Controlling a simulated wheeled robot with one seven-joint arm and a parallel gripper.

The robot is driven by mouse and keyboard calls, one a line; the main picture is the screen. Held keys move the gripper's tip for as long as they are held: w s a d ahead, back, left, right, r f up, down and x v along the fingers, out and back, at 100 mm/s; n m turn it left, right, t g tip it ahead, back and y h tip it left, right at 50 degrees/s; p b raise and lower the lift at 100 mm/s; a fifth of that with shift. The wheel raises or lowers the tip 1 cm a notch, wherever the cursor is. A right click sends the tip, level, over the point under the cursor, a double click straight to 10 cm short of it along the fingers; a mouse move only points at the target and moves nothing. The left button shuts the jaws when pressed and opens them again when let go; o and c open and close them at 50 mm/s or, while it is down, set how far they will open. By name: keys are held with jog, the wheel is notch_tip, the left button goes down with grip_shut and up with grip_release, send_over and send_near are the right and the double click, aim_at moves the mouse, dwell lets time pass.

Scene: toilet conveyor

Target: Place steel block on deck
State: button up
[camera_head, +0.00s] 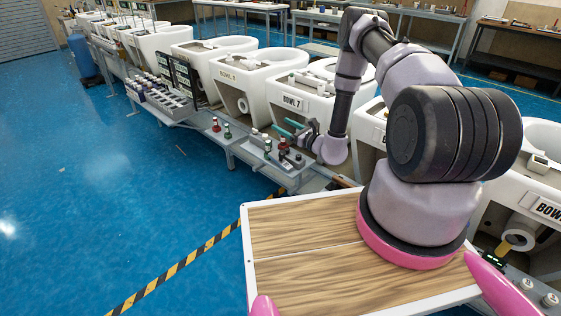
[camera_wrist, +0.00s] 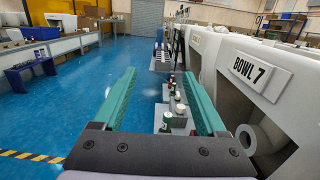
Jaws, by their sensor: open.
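My gripper (camera_head: 284,128) is held out in front of Bowl 7, above a low grey shelf. Its two teal fingers are spread apart with nothing between them. In the wrist view the open gripper (camera_wrist: 160,74) points along the row of bowls. On the grey shelf (camera_head: 246,150) below stand small red, green and white-topped items. I cannot pick out a steel block with certainty in either view. A wood-topped board (camera_head: 300,225) with a white rim, which carries my arm, fills the bottom of the head view; its visible top is bare. I cannot tell which surface is the deck.
White toilet bowls line the right, including Bowl 7 (camera_head: 293,100). A tray of bottles (camera_head: 160,98) stands farther along the line. A yellow-black floor stripe (camera_head: 180,266) runs left of the board. The blue floor (camera_head: 90,190) is open on the left.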

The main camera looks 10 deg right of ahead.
jog(key=s+d+f+m+t+h, duration=0.1)
jog(key=s+d+f+m+h, duration=0.2)
jog(key=f, duration=0.6)
send_near(284, 153)
jog(key=w+a, duration=0.1)
jog(key=w+a+r, duration=0.1)
jog(key=shift+w+a+h, duration=0.1)
jog(key=shift+w+h, duration=0.3)
jog(key=shift+w+a+f, duration=0.3)
jog(key=shift+w+f, duration=0.15)
jog(key=shift+w, duration=0.35)
jog(key=shift+x, duration=2.95)
grip_shut()
